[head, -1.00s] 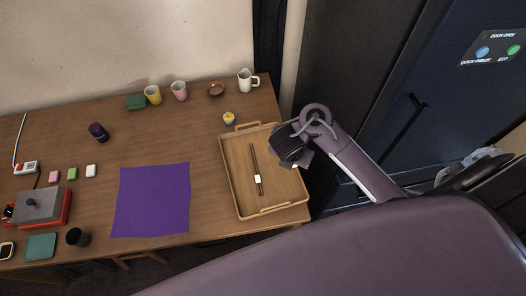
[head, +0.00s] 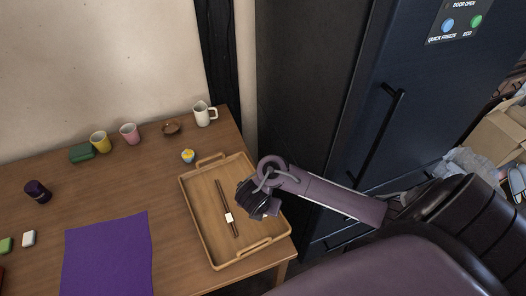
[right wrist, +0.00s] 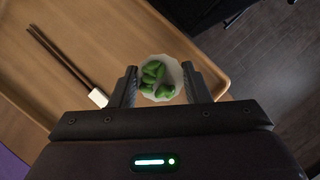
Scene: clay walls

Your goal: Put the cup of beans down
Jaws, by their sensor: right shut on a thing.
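A white cup of green beans (right wrist: 160,78) sits between the fingers of my right gripper (right wrist: 161,88) in the right wrist view. The fingers are shut on its sides and I look down into its open mouth. In the head view my right gripper (head: 260,206) is over the right part of the wooden tray (head: 203,234), and it mostly hides the cup. I cannot tell whether the cup's base touches the tray. My left gripper is not in view.
Chopsticks with a white band (head: 229,217) lie in the tray, left of the gripper. A small yellow-and-blue cup (head: 188,156) stands behind the tray. A purple mat (head: 106,255) lies to its left. A dark fridge (head: 335,110) stands at the right.

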